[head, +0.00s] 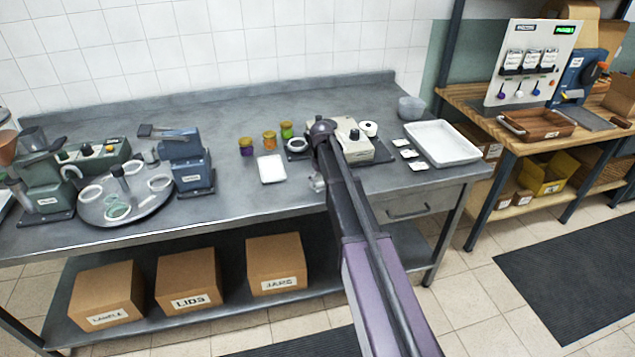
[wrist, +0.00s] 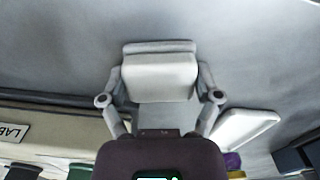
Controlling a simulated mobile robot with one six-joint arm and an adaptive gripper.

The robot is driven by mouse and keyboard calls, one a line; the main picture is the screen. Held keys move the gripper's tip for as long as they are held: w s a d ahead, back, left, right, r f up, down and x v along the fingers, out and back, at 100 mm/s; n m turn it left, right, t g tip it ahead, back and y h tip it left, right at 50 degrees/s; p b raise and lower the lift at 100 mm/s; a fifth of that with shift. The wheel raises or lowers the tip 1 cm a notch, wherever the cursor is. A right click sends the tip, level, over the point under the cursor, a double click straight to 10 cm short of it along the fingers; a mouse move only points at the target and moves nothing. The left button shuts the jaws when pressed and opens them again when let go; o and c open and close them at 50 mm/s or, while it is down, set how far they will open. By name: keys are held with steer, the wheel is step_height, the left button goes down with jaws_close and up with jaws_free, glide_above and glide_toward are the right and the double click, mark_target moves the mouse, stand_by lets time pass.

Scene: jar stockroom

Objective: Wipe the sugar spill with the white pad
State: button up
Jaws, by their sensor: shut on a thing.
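My gripper (wrist: 160,92) is shut on the white pad (wrist: 158,78), a pale block held between its two fingers in the wrist view. In the head view my gripper (head: 317,183) is over the front of the steel bench, in front of the cream machine; my arm covers part of this area. The pad is too small and covered to make out clearly there. Grey bench surface shows beyond the pad in the wrist view; I cannot tell whether the pad touches it. I cannot make out the sugar spill in either view.
A small white tray (head: 271,169) lies left of my gripper, with several lidded jars (head: 269,139) behind it. The cream machine (head: 358,147) stands close behind. A large white tray (head: 442,143) is at the right. A blue grinder (head: 187,162) and round carousel (head: 124,200) stand left.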

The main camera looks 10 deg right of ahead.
steer(key=shift+r, duration=0.1)
stand_by(0.3)
step_height(320, 180, up, 6)
steer(key=p, duration=0.6)
stand_by(0.5)
steer(key=shift+r+p, duration=1.45)
steer(key=shift+p, duration=0.1)
